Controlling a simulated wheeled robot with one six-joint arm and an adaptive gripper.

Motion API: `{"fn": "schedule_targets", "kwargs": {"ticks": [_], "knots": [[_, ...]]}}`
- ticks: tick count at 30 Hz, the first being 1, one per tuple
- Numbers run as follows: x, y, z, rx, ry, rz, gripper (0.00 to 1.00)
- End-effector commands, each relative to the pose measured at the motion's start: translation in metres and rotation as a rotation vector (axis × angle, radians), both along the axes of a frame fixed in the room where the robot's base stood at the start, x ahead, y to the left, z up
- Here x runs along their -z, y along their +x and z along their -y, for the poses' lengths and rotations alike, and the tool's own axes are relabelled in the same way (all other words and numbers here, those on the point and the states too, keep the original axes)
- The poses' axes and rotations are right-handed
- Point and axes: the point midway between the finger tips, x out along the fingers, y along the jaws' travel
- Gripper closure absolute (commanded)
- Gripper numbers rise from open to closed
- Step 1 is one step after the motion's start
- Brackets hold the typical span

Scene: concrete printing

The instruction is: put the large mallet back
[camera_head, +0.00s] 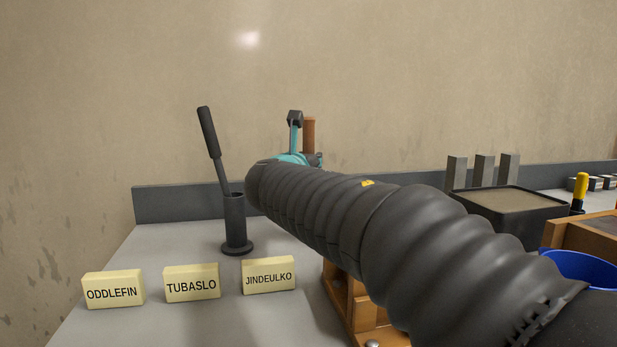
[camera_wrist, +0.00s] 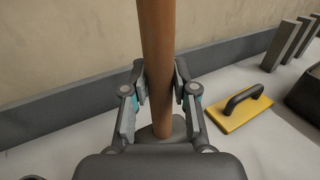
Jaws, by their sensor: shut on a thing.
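My gripper (camera_wrist: 159,88) is shut on an upright brown wooden handle (camera_wrist: 157,35), which I take to be the large mallet's. In the wrist view a finger presses on each side of it. The handle's lower end meets a dark grey rounded shape; I cannot tell whether that is the mallet's head. In the head view the top of the brown handle (camera_head: 309,133) shows behind my teal and dark gripper (camera_head: 297,135). My black ribbed arm hides what is below it.
A dark holder (camera_head: 235,222) with a black-handled tool stands at left, behind labelled blocks (camera_head: 191,283). A wooden frame (camera_head: 341,300) is partly behind my arm. Right are a sand-filled tray (camera_head: 508,202), a blue bucket (camera_head: 580,268) and a yellow float (camera_wrist: 246,113). A wall stands behind.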

Motion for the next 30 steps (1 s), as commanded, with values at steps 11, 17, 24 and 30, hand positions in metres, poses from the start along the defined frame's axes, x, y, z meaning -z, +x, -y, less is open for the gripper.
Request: {"fn": "schedule_targets", "kwargs": {"ticks": [11, 17, 24, 30], "knots": [[0.034, 0.000, 0.001, 0.000, 0.000, 0.002, 1.00], [0.034, 0.000, 0.001, 0.000, 0.001, 0.002, 1.00], [0.038, 0.000, 0.000, 0.000, -0.001, -0.001, 0.50], [0.038, 0.000, 0.000, 0.000, -0.001, -0.001, 0.47]]}}
